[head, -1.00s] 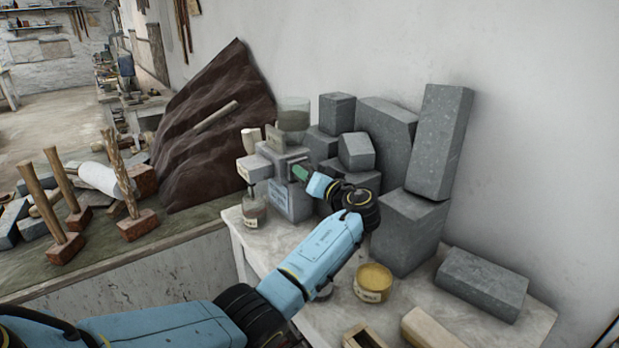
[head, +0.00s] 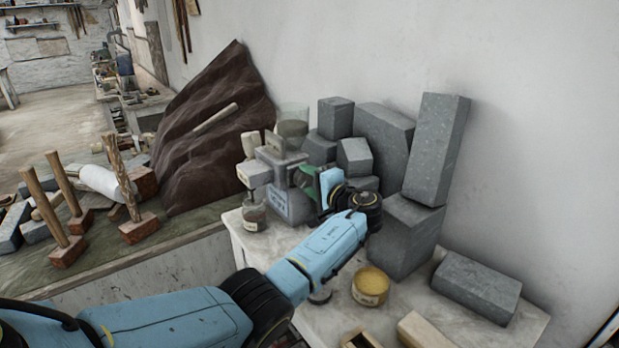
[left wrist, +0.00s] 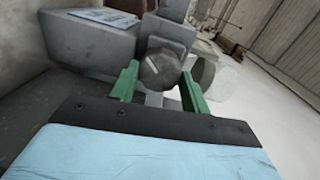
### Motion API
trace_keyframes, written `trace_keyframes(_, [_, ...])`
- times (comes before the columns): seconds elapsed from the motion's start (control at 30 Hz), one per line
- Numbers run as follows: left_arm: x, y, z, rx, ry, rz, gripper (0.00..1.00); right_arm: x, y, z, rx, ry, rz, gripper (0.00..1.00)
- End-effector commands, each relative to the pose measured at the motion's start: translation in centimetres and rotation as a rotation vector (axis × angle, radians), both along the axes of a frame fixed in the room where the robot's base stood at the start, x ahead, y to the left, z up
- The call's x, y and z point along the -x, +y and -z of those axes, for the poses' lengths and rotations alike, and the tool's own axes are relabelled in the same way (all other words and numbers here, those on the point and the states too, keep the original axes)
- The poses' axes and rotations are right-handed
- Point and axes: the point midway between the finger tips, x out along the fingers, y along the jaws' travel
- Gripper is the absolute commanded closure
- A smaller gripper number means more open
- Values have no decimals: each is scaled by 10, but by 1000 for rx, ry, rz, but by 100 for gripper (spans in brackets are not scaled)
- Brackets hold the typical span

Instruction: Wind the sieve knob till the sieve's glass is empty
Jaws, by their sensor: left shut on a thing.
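The sieve (head: 288,198) is a grey box-shaped machine with a label, at the far left corner of the table. Its glass (head: 292,118) on top shows grey powder in the lower part and clear wall above. A small labelled jar (head: 254,216) stands under the spout at its left. In the left wrist view the round grey knob (left wrist: 160,68) with a pale line mark sits between the green fingers. My left gripper (head: 308,181) is shut on the knob at the sieve's right side. My right gripper is not in view.
Grey stone blocks (head: 405,235) crowd right of the sieve, against the wall. A tub of yellow material (head: 371,284) stands near the middle of the table (head: 405,304), close to my left forearm. Mallets (head: 120,190) stand on the bench at left.

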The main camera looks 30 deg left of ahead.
Motion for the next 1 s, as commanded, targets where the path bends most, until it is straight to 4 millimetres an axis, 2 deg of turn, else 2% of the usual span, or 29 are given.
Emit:
trace_keyframes(0.5, [-1,-1,0,-148,360,1,77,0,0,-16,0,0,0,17])
trace_keyframes(1.0, [-1,-1,2,-189,457,3,77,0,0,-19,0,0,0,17])
